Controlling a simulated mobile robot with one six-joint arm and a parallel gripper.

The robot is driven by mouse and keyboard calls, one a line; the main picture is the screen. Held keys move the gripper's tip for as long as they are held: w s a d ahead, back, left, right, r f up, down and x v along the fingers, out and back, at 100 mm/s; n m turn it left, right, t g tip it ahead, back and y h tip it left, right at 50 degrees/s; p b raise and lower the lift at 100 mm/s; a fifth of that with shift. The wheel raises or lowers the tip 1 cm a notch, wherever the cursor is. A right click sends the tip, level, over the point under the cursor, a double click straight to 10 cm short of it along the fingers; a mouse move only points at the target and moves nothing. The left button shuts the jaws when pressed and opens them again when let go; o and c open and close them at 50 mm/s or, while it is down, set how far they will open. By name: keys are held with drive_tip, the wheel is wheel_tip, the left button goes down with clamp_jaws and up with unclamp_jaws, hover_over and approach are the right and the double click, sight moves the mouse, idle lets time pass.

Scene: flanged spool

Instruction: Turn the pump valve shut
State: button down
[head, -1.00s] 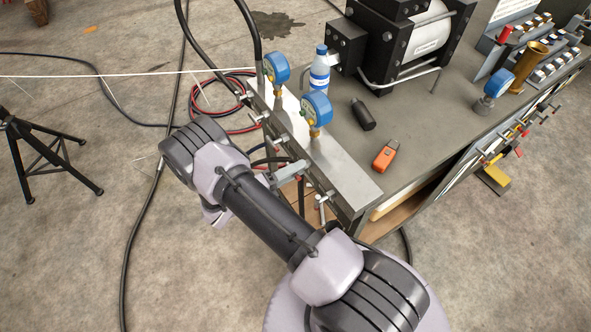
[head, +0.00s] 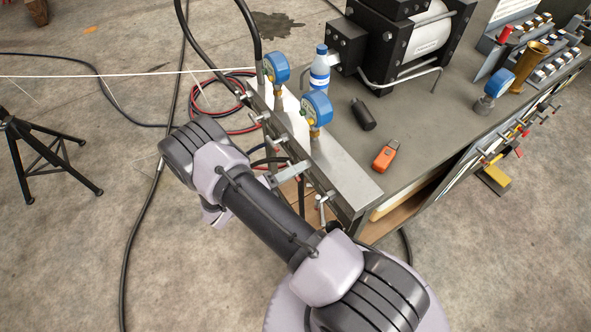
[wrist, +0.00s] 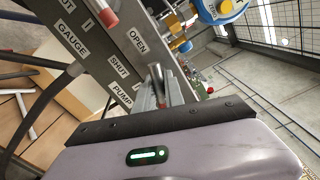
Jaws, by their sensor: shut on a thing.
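The pump valve's metal lever (wrist: 157,74) shows in the wrist view beside the PUMP label (wrist: 123,94). The SHUT label (wrist: 118,65) and the OPEN label (wrist: 137,41) are on the dark panel beside the lever. In the head view my gripper (head: 289,177) reaches the front face of the metal manifold (head: 345,178), partly behind my arm. The exact lever angle is hard to tell.
Another lever with a red tip (wrist: 103,14) sits near the GAUGE label (wrist: 73,41). Blue gauges (head: 317,107) stand on the manifold. A bottle (head: 320,72), a black cylinder (head: 363,114) and an orange device (head: 386,155) are on the bench. Hoses (head: 215,105) lie on the floor.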

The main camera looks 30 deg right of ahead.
drive_tip(key=m, duration=0.4)
drive_tip(key=shift+b, duration=0.4)
drive_tip(key=m, duration=0.4)
drive_tip(key=shift+b, duration=0.3)
drive_tip(key=m, duration=0.4)
drive_tip(key=shift+b, duration=0.3)
drive_tip(key=shift+m+b, duration=0.3)
drive_tip(key=shift+m, duration=1.8)
drive_tip(key=c, duration=1.5)
unclamp_jaws()
drive_tip(key=shift+o, duration=0.2)
